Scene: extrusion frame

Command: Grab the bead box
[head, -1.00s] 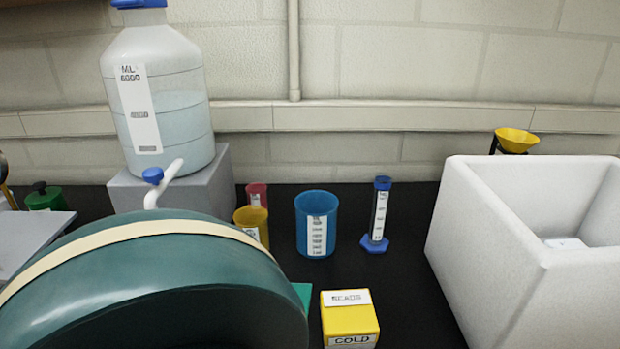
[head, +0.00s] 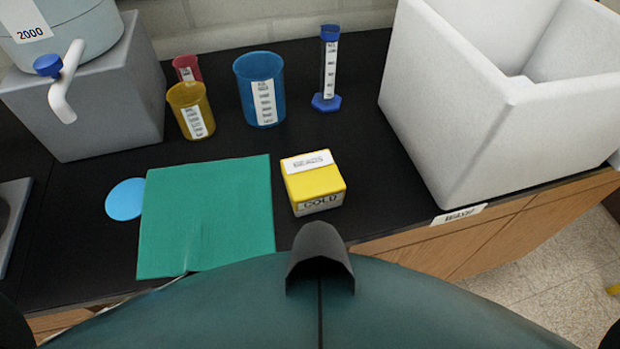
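The bead box (head: 314,184) is a small yellow box with a white "BEADS" label on top and a "COLD" label on its front. It sits upright on the black bench top, just right of a green mat (head: 207,222) and near the bench's front edge. Nothing touches it from above. Neither of my grippers shows in the head view, so I cannot see whether they are open or shut. Part of my own teal body fills the bottom of the view, in front of the box.
Behind the box stand a blue beaker (head: 262,95), a yellow beaker (head: 190,112), a red beaker (head: 186,69) and a measuring cylinder (head: 328,72). A large white open box (head: 450,120) is at right. A grey block (head: 90,105) bears a spigoted bottle (head: 75,28) at left.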

